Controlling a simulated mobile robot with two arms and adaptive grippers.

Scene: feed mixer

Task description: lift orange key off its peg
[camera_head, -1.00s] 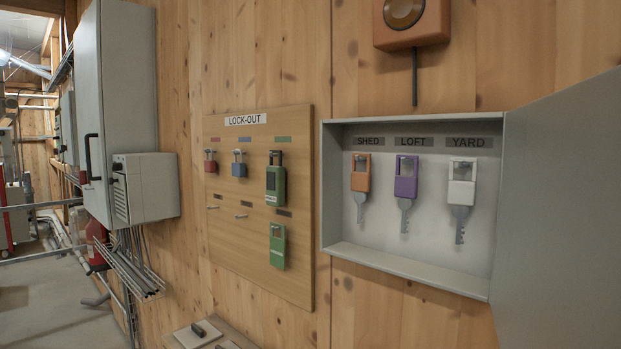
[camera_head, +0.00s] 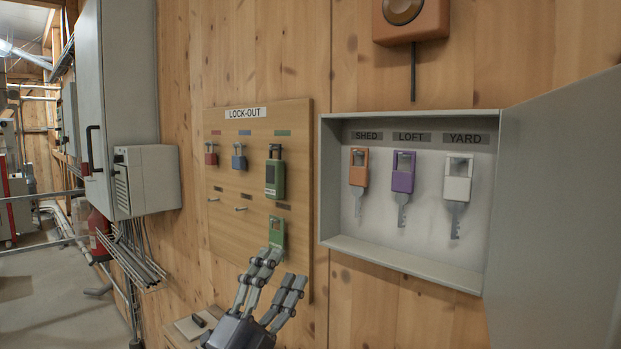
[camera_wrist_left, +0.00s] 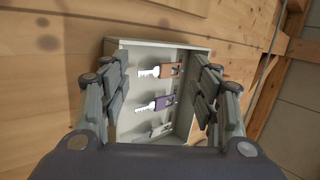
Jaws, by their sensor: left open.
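The orange key (camera_head: 358,168) hangs on its peg under the SHED label, at the left inside the open grey key box (camera_head: 400,262). In the left wrist view the orange key (camera_wrist_left: 170,69) shows sideways in the box, between my fingers in the picture but farther off. My left gripper (camera_head: 283,268) is open and empty, below and left of the box, in front of the lower part of the lock-out board. It touches no key. My right gripper is not in view.
A purple key (camera_head: 403,172) and a white key (camera_head: 458,180) hang right of the orange one. The open box door (camera_head: 560,200) sticks out at the right. The lock-out board (camera_head: 235,185) with padlocks and green tags is left of the box.

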